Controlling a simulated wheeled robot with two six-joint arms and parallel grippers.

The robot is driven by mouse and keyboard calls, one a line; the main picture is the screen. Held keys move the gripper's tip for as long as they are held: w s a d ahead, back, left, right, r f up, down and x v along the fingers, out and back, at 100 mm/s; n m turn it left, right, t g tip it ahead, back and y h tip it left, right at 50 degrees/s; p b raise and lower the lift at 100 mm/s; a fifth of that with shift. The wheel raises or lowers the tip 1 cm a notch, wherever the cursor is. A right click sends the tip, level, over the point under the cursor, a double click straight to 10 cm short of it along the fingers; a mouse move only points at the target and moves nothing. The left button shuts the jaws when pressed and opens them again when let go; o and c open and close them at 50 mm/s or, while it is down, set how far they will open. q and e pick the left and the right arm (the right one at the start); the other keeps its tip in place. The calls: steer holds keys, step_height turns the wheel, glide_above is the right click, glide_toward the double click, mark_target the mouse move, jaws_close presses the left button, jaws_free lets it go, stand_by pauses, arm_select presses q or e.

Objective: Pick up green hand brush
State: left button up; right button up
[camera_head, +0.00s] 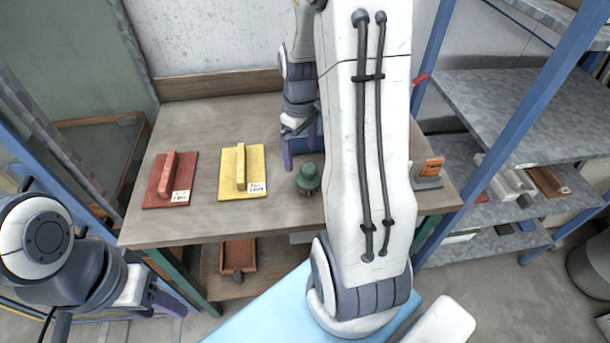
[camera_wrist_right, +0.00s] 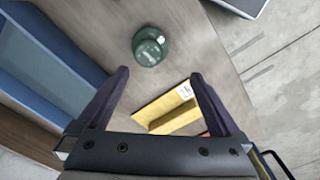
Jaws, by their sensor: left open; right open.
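The green hand brush (camera_head: 308,177) has a rounded knob-like top and stands on the wooden table, just left of my right arm. It also shows in the right wrist view (camera_wrist_right: 151,45), ahead of the fingertips and apart from them. My right gripper (camera_head: 300,150) is open and empty, behind the brush in the head view, with its dark purple fingers pointing down. Its two spread fingers also show in the right wrist view (camera_wrist_right: 158,73). My left gripper (camera_head: 170,304) is at the lower left, off the table's front, with nothing seen in it.
A red float (camera_head: 160,185) and a yellow float (camera_head: 229,180) lie left of the brush. A blue bin (camera_wrist_right: 50,65) is beside my right gripper. An orange-labelled item (camera_head: 432,168) stands right of my arm. Metal shelves (camera_head: 500,110) are at the right.

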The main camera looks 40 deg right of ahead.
mark_target(307, 167)
steer(key=f, duration=0.1)
steer(key=d+f, duration=0.1)
steer(key=f, duration=0.3)
steer(key=shift+s+d, duration=0.15)
steer(key=shift+d, duration=0.2)
steer(key=shift+d+f+p, duration=0.2)
steer(key=shift+f+p, duration=0.65)
steer(key=shift+f, duration=2.1)
steer(key=c, duration=1.4)
step_height(307, 167, up, 10)
steer(key=shift+r+b, duration=0.1)
steer(key=shift+b, duration=0.45)
steer(key=o, duration=0.9)
steer(key=c, duration=0.5)
